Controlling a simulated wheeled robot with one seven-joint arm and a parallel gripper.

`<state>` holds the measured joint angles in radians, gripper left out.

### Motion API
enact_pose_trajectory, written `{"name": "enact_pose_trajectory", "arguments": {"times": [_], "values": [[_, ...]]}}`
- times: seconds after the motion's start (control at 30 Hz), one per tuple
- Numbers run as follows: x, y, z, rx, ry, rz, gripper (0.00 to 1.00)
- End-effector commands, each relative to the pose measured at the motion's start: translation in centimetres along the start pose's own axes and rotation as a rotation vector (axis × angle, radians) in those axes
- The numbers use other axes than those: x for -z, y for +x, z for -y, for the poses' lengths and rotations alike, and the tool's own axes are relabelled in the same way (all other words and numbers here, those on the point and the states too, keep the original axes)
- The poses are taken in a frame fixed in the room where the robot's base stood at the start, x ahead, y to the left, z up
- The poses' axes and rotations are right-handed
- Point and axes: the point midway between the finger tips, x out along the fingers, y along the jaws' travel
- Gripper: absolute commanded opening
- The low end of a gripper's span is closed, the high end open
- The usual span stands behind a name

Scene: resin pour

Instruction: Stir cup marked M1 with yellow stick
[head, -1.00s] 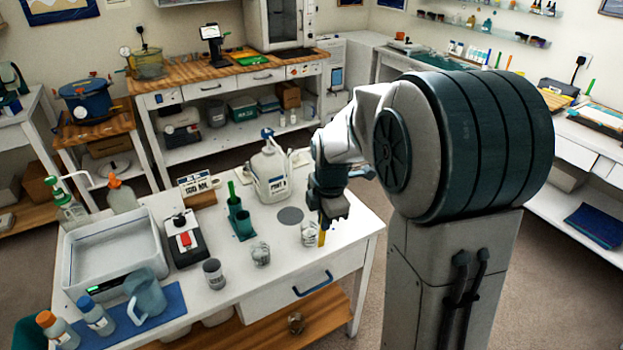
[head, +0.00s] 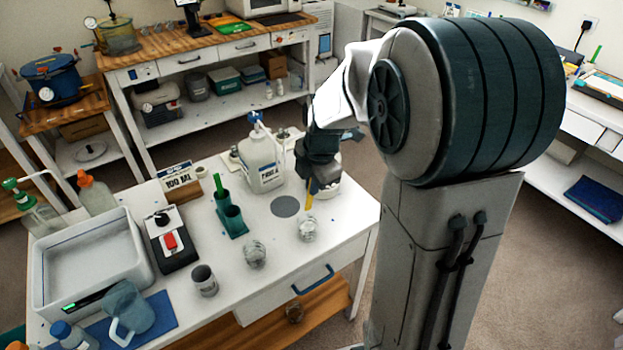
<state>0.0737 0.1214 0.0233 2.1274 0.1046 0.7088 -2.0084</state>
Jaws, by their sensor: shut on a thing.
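My gripper (head: 318,183) points down over the right part of the white table, shut on the yellow stick (head: 310,198). A second clear cup (head: 255,254) stands to the left and nearer the front. A grey cup (head: 205,281) stands further left. No M1 mark is readable on any cup. The fingertips are dark and partly hidden by the wrist.
A green holder (head: 232,222) stands left of the disc. A scale-like device (head: 171,241) and a white tray (head: 92,262) fill the left. A white round thing (head: 329,190) is partly behind my gripper.

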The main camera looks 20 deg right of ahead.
Motion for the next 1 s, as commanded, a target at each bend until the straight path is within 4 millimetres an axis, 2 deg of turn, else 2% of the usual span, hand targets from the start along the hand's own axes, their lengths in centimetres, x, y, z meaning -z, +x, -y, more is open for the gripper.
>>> {"name": "enact_pose_trajectory", "arguments": {"times": [0.4,1.0], "values": [[0.0,3.6,1.8,0.0,0.001,0.0,0.0],[0.0,9.1,1.7,-0.001,0.0,0.001,0.0]]}}
